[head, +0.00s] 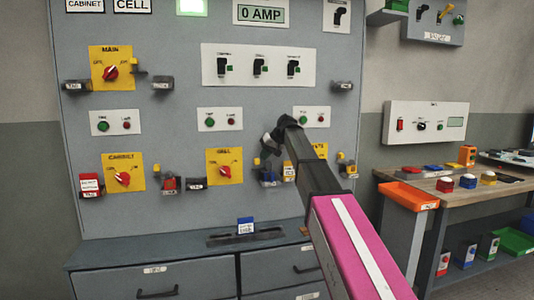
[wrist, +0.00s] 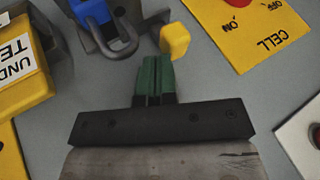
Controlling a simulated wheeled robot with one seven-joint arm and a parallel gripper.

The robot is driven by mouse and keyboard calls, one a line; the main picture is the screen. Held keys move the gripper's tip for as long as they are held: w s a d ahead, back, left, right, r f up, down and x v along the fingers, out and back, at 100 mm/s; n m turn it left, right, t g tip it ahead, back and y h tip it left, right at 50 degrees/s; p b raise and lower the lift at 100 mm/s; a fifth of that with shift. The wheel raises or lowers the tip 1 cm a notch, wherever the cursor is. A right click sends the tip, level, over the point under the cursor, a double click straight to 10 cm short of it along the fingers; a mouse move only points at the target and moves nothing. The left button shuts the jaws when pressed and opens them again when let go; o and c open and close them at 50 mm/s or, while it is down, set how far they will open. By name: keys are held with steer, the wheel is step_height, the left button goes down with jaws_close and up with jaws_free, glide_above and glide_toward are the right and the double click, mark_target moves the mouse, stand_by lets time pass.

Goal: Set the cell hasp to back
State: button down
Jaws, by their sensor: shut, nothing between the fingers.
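The yellow CELL plate (head: 224,154) with its red rotary switch is on the grey panel, left of my gripper in the head view. It shows upside down at the upper right of the wrist view (wrist: 262,28). A small yellow block (wrist: 175,40), which looks like the hasp's tab, lies just beyond my fingertips. I cannot tell whether they touch. My gripper (wrist: 153,78) has green fingertips pressed together, with nothing between them. In the head view my gripper (head: 270,146) is close to the panel, and my arm hides the hasp there.
A blue padlock (wrist: 95,12) with a dark shackle and a yellow UNDER TEST tag (wrist: 22,62) sit left of the fingertips in the wrist view. My arm partly covers another yellow plate (head: 321,150). A blue tagged item (head: 245,226) stands on the ledge below.

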mark_target(252, 155)
steer(key=shift+s+a, duration=0.25)
steer(key=shift+a, duration=0.65)
steer(key=shift+s+a, duration=0.3)
steer(key=shift+a, duration=0.55)
steer(key=shift+s+a, duration=0.25)
steer(key=shift+a, duration=0.65)
steer(key=shift+r, duration=0.1)
